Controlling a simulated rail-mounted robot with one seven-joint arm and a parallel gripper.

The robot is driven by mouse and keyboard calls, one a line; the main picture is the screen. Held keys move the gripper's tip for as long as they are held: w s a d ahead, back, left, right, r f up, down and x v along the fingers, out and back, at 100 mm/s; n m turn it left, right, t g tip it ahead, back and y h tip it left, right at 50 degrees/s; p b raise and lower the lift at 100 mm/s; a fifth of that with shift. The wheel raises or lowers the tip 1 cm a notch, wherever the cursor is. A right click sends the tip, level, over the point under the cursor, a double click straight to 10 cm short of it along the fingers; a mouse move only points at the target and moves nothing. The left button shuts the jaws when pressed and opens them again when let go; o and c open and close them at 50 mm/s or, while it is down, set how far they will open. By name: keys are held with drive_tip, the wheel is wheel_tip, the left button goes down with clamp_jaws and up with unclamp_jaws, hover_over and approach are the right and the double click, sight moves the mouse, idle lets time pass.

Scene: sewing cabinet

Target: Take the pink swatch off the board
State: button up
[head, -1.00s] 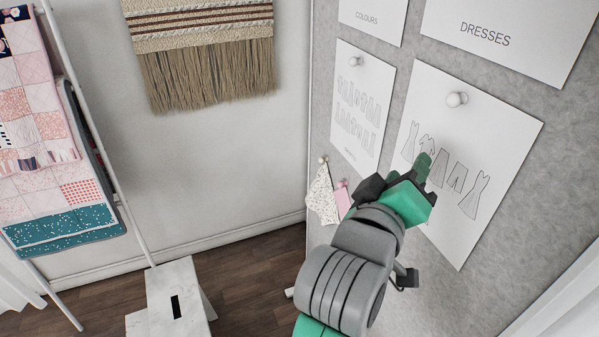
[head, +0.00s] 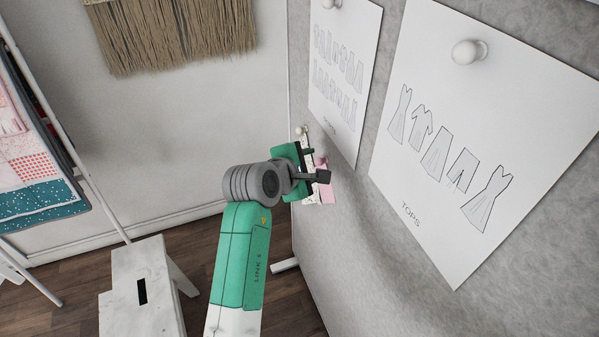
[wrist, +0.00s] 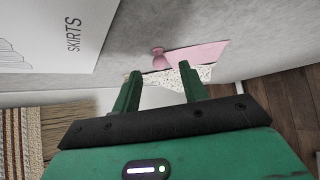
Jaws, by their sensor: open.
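The pink swatch (head: 327,192) hangs on the grey board (head: 350,250); in the head view my gripper partly covers it. In the wrist view the pink swatch (wrist: 203,54) shows ahead of the fingers, with a round pink pin (wrist: 159,57) at its end. My gripper (head: 316,165) is open, its two fingers apart and empty. In the wrist view my gripper (wrist: 159,71) points toward the pin, which appears between the fingertips. I cannot tell how far the tips are from the swatch.
A speckled white swatch (wrist: 192,76) hangs beside the pink one, close to the fingers. Paper sheets with white pins (head: 466,52) are on the board. A white stool (head: 140,275), a quilt rack (head: 75,150) and a fringed wall hanging (head: 170,40) are to the left.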

drive_tip(key=shift+b+x, duration=0.35)
drive_tip(key=shift+x, duration=1)
drive_tip(key=shift+c, duration=0.4)
clamp_jaws()
drive_tip(key=shift+a+r, duration=0.1)
drive_tip(key=shift+s+a+p, duration=0.35)
drive_tip(key=shift+a+p, duration=0.3)
drive_tip(key=shift+p, duration=0.2)
drive_tip(key=shift+s+a+p, duration=0.3)
drive_tip(key=shift+a+p, duration=0.35)
drive_tip(key=shift+p, duration=0.15)
